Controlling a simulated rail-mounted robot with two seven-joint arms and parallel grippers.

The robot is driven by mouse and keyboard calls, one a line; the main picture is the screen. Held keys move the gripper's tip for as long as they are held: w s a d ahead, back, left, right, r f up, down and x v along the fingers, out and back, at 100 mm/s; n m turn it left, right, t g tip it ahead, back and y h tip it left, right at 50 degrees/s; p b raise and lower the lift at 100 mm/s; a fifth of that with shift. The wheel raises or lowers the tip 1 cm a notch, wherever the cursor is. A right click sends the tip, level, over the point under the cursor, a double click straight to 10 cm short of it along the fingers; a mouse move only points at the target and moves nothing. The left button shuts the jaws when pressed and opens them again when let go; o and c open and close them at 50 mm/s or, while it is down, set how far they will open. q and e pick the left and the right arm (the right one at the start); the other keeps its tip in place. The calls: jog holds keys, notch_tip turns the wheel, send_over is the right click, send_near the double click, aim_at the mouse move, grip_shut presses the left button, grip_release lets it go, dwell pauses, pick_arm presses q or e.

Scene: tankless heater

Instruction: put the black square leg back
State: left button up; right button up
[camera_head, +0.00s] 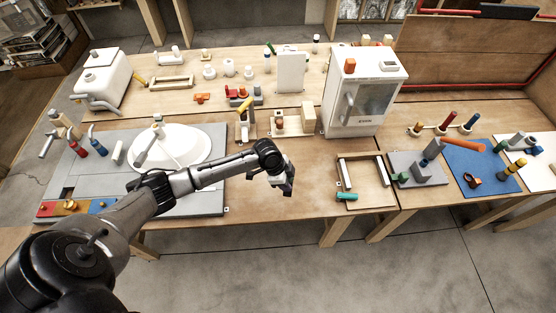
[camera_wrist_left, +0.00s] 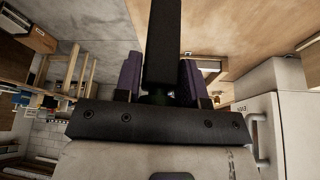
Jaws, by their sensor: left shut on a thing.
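My left gripper (camera_head: 284,187) hangs over the front part of the wooden table, left of the small wooden frame. In the left wrist view, the black square leg (camera_wrist_left: 163,45) stands out as a long dark bar between the two fingers (camera_wrist_left: 160,88). The gripper is shut on it. In the head view the leg is hard to tell apart from the dark fingers. My right gripper is not in view.
A wooden frame (camera_head: 379,159) with pale bars and a green cylinder (camera_head: 347,197) lies right of the gripper. A white heater box (camera_head: 347,118) stands behind it. A grey panel with a white basin (camera_head: 185,143) is at left. Bare tabletop (camera_head: 310,200) lies between gripper and frame.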

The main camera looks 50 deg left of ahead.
pick_arm(q)
jog(key=shift+w+a, duration=0.2)
jog(key=shift+w, duration=0.35)
jog(key=shift+w+m, duration=0.35)
jog(key=shift+m, duration=0.05)
jog(key=shift+a, duration=0.1)
jog(key=shift+r, duration=0.1)
notch_tip(320, 180, down, 6)
jog(key=b, duration=0.3)
jog(key=shift+f+b, duration=0.5)
jog(key=shift+f, duration=0.15)
dwell(0.6)
jog(key=o, duration=1.2)
